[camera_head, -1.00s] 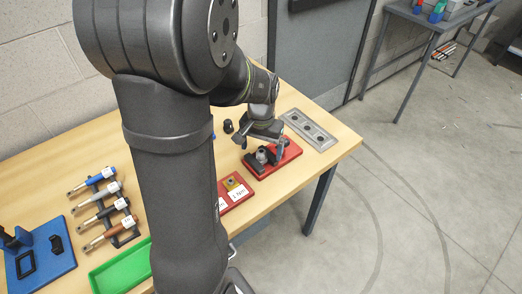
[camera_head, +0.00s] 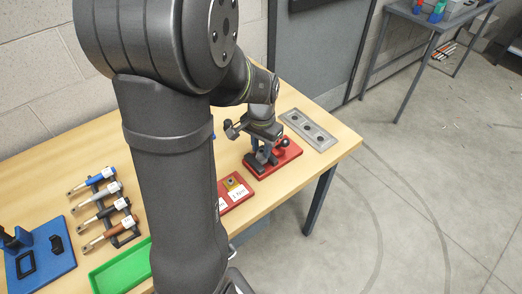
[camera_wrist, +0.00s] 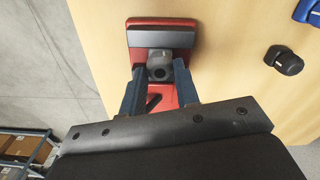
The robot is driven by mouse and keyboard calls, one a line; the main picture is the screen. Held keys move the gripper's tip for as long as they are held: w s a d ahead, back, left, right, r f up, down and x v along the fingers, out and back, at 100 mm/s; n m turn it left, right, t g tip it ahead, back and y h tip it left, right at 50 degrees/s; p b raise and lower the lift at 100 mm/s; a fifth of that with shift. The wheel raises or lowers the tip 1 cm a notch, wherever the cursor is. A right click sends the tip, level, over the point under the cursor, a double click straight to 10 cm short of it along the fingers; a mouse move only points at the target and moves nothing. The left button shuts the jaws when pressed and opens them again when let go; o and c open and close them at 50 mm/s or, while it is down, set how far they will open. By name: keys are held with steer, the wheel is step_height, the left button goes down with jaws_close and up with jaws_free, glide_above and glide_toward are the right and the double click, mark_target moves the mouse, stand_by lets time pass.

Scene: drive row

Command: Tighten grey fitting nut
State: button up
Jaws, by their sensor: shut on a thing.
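The grey fitting nut (camera_wrist: 160,66) sits at the red fixture (camera_wrist: 164,24), beside its dark grey block, in the wrist view. My gripper (camera_wrist: 159,75) has its two dark blue fingers on either side of the nut, shut on it. In the head view my gripper (camera_head: 265,155) reaches down over the red fixture (camera_head: 292,153) near the table's right end. There the gripper hides the nut and part of the fixture. A black ball-ended part (camera_head: 283,143) shows at the fixture's right.
A grey plate with holes (camera_head: 310,130) lies behind the fixture. A smaller red labelled block (camera_head: 238,190) lies in front. Several torque-wrench-like tools (camera_head: 100,205) rest on a rack at left, near a green tray (camera_head: 120,268). A black knob (camera_wrist: 285,60) stands on the table in the wrist view.

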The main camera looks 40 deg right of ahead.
mark_target(261, 151)
steer(key=m, duration=0.8)
steer(key=shift+m, duration=0.3)
steer(key=o, duration=1.6)
steer(key=shift+r, duration=0.1)
steer(key=shift+r, duration=3.4)
